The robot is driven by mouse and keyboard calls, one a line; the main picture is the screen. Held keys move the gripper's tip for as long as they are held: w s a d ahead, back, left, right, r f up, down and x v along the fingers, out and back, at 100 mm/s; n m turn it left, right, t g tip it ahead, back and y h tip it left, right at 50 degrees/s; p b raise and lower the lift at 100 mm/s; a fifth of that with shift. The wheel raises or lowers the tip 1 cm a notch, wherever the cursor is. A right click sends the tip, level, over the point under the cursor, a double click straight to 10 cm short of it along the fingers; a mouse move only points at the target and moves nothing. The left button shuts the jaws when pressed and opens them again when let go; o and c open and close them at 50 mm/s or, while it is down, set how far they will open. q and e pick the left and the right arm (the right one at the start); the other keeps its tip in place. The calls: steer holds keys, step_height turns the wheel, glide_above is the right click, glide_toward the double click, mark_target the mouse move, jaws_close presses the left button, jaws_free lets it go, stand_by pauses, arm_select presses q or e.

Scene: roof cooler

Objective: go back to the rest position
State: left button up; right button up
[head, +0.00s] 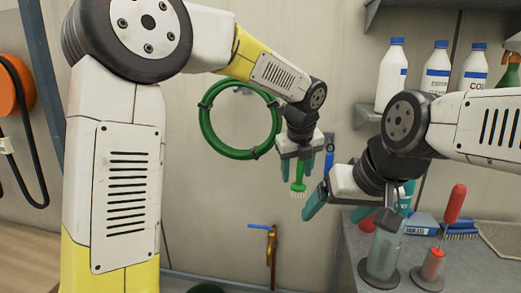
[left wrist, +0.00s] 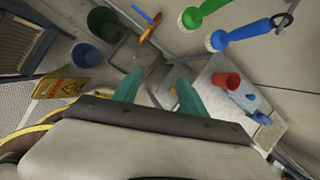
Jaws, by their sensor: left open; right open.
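My left gripper (head: 297,168) hangs at the end of the left arm, in front of the wall, with its fingers pointing down. In the left wrist view its two teal fingers (left wrist: 157,92) are apart with nothing held between them. My right gripper (head: 340,207) comes in from the right, its teal fingers spread and pointing down and left, close to the left gripper in the picture. I see nothing in it. A green brush (head: 298,183) shows just behind the left gripper's fingers in the head view; in the left wrist view the brush (left wrist: 203,12) hangs apart from them.
A bench (head: 348,262) at right holds a glass jar (head: 384,252), a red-handled tool (head: 454,206) and a blue brush (head: 461,230). White bottles (head: 391,76) stand on a shelf above. A green hose (head: 205,120) hangs on the wall. A yellow sign (left wrist: 60,88) is on the floor.

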arm_select(q)
steer(key=s+a+r+n+h, duration=0.1)
steer(key=s+a+r+n, duration=0.1)
steer(key=s+a+n, duration=0.7)
steer(key=s+a+r+n, duration=0.2)
steer(key=s+a+n, duration=0.3)
steer(key=a+n, duration=0.75)
steer(key=s+a+f+n+t, duration=0.1)
steer(key=s+a+f+n, duration=0.1)
steer(key=s+n, duration=0.6)
steer(key=n, duration=0.3)
steer(key=shift+a+t+h, duration=0.4)
